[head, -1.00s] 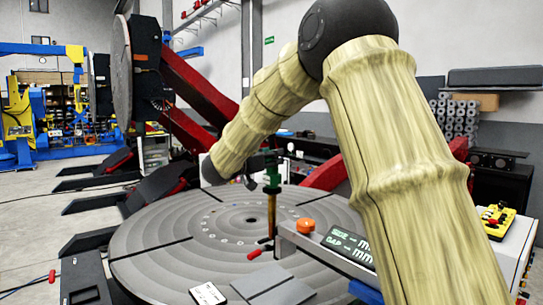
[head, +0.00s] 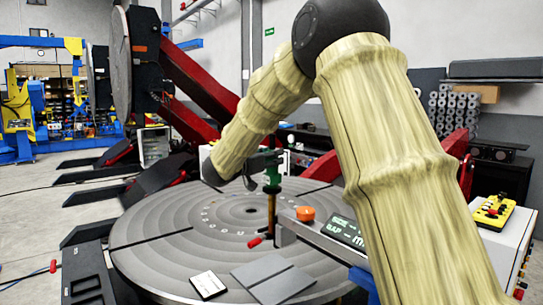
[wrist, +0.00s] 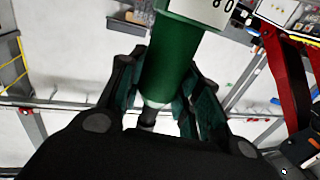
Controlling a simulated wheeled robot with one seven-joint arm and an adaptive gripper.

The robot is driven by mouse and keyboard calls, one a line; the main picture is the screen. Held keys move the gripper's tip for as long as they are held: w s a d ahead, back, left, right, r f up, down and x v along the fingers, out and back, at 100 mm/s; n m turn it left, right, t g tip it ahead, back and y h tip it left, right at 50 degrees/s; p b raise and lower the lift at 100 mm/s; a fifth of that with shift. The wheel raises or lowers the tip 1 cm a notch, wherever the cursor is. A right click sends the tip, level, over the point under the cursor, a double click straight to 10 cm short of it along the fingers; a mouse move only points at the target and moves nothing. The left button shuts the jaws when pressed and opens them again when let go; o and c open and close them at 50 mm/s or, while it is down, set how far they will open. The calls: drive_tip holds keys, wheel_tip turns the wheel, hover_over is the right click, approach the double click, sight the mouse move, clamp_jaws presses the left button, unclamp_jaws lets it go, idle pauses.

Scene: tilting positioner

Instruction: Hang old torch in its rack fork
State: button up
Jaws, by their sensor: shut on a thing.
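My gripper (wrist: 160,115) is shut on a green cylindrical body with a white label marked "80", which I take to be the old torch (wrist: 172,60). In the head view the green body (head: 272,183) hangs upright below my gripper (head: 264,160). A thin brass-coloured rod runs down from it, in front of the round table. The rod's lower end is beside a grey bar, and I cannot tell whether they touch. I cannot make out the rack fork in either view.
The large grey round positioner table (head: 165,255) fills the middle. A white card (head: 207,284) and a grey plate (head: 272,282) lie at the front. Red positioner arms (head: 195,75) stand behind.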

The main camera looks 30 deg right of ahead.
sight(268, 186)
drive_tip(key=shift+f+b, duration=1.55)
drive_tip(key=shift+f, duration=3.3)
drive_tip(key=a+p, duration=0.2)
drive_tip(key=a, duration=0.9)
drive_tip(key=shift+s, duration=0.45)
